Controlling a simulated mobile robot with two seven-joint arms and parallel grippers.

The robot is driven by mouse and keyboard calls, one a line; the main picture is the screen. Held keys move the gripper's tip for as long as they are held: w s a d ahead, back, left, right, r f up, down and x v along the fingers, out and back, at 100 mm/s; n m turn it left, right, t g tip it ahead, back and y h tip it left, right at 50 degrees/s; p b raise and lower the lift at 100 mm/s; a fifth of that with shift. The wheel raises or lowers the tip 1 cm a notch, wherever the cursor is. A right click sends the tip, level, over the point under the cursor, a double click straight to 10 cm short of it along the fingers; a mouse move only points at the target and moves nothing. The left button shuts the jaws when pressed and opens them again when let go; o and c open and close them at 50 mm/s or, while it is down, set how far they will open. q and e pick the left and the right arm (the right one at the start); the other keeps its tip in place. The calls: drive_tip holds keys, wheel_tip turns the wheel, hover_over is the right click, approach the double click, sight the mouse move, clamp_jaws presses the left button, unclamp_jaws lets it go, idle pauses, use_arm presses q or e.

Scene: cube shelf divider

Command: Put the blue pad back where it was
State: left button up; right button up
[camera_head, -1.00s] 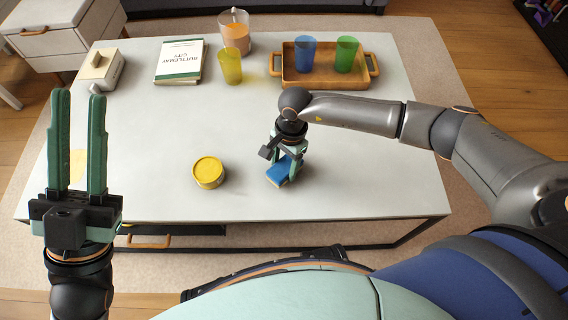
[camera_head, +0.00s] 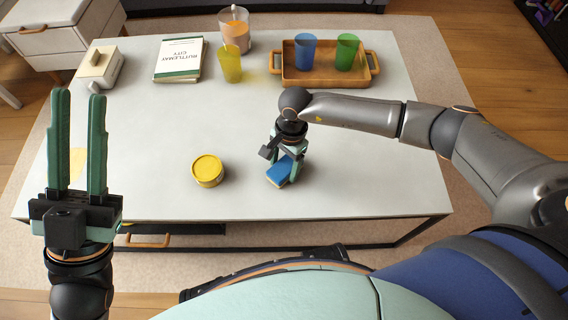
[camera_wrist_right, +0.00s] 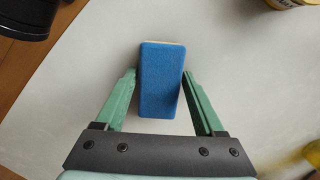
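The blue pad (camera_head: 279,170) is a small block with a pale underside, at the near middle of the white table, right of the yellow tin. My right gripper (camera_head: 287,158) points down at it from above. In the right wrist view the pad (camera_wrist_right: 161,85) is between the two green fingers (camera_wrist_right: 160,76), which lie against its two long sides. I cannot tell whether its underside touches the table. My left gripper (camera_head: 77,100) is open and empty, pointing up at the left of the head view.
The yellow tin (camera_head: 207,171) stands left of the pad on the table (camera_head: 340,195). A wooden tray (camera_head: 328,76) with blue and green cups, a yellow cup (camera_head: 230,64), a jug (camera_head: 236,32), a book (camera_head: 180,60) and a cream device (camera_head: 100,66) are further back. The table's middle is clear.

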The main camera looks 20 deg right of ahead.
sight(284, 167)
drive_tip(key=shift+o, duration=0.2)
drive_tip(key=o, duration=0.4)
drive_tip(key=shift+w+d+r+p, duration=0.1)
drive_tip(key=shift+d+r+p, duration=0.1)
drive_tip(key=shift+r+p, duration=1.1)
use_arm(q)
drive_tip(key=shift+m, duration=0.4)
drive_tip(key=shift+s+a+r+p, duration=0.1)
drive_tip(key=shift+r+p, duration=0.65)
drive_tip(key=shift+r, duration=0.6)
drive_tip(key=shift+a+r+p, duration=0.1)
drive_tip(key=shift+r+p, duration=0.6)
drive_tip(key=shift+r, duration=0.65)
use_arm(e)
drive_tip(key=shift+w+d+r, duration=0.1)
drive_tip(key=shift+d+r, duration=0.1)
drive_tip(key=shift+r, duration=1.15)
drive_tip(key=shift+w+d+r, duration=0.1)
drive_tip(key=shift+d+r, duration=0.05)
drive_tip(key=shift+r, duration=1.15)
